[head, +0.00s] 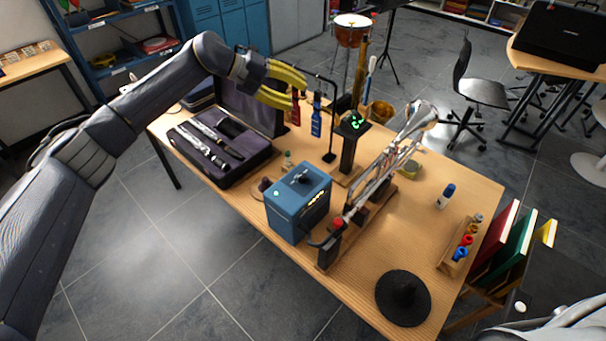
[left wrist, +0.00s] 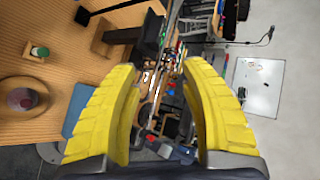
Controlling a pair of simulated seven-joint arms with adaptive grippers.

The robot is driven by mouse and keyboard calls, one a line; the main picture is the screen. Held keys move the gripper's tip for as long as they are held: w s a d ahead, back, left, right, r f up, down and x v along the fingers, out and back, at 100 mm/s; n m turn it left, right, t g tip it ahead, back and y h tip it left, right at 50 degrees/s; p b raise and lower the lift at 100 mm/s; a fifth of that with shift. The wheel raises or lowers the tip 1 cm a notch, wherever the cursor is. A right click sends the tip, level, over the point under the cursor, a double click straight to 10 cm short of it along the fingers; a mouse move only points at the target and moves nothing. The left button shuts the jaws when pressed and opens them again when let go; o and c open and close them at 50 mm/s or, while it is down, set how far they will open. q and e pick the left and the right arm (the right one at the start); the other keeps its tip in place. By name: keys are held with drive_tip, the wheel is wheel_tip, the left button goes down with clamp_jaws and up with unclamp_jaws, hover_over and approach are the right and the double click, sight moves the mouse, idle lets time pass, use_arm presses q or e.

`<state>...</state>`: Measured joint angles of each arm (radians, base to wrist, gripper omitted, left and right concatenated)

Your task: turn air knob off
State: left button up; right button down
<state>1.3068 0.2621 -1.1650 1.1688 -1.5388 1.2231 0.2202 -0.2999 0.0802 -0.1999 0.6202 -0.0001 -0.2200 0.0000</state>
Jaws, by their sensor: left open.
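A blue box (head: 298,204) stands on the table with a small dark fitting (head: 300,178) on its top and lit marks on its front. I cannot tell whether that fitting is the air knob. A hose runs from the box toward a silver trumpet (head: 385,165) on a wooden stand, near a red cap (head: 337,224). My left gripper (head: 297,93) has yellow fingers and is open and empty, above the table's far left part, well away from the box. The left wrist view shows the fingers spread (left wrist: 158,68) and an edge of the blue box (left wrist: 77,112). My right gripper is not in view.
An open case (head: 222,150) lies left of the box. A small green-capped bottle (head: 287,158) and a round dark piece (head: 264,185) stand beside the box.

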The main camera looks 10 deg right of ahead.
use_arm(q)
drive_tip(key=s+d+r+m+g+y, duration=0.1)
drive_tip(key=s+d+y, duration=0.1)
drive_tip(key=s, duration=0.2)
drive_tip(key=s+d+m+g+y, duration=0.1)
drive_tip(key=s+d+y, duration=0.1)
drive_tip(key=s+y, duration=0.15)
drive_tip(key=t+y, duration=0.2)
drive_tip(key=y, duration=0.5)
approach(303, 175)
drive_tip(key=shift+h, duration=0.25)
drive_tip(key=f, duration=0.6)
drive_tip(key=a+f, duration=0.1)
drive_tip(key=f, duration=0.3)
drive_tip(key=shift+c, duration=0.2)
drive_tip(key=shift+r, duration=0.1)
clamp_jaws()
